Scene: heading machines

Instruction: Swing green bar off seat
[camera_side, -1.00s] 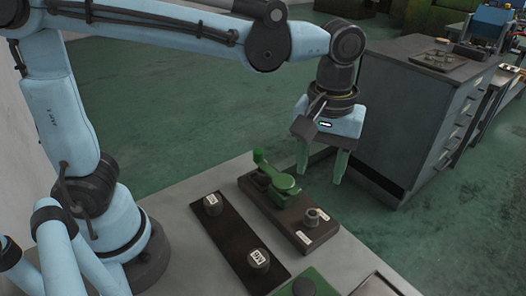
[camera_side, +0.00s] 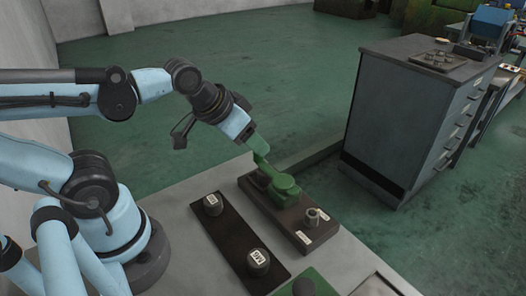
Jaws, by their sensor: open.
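The green bar (camera_side: 281,186) is on a long dark block at the table's back edge, with a round boss at its right and a raised end at its left. My gripper (camera_side: 262,152) is open, tilted, and comes down from the upper left at the raised end of the bar. Its green finger overlaps that end in the picture, so I cannot tell whether they touch. The other finger is hidden. The dark block (camera_side: 292,227) also carries a small metal ring-shaped seat (camera_side: 313,215) near its right end, with white labels beside it. Whether part of the bar covers another seat is hidden.
A second dark plate (camera_side: 232,236) with two labelled black knobs (camera_side: 258,260) lies in front. A grey drawer cabinet (camera_side: 405,120) stands behind right. The floor between is clear.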

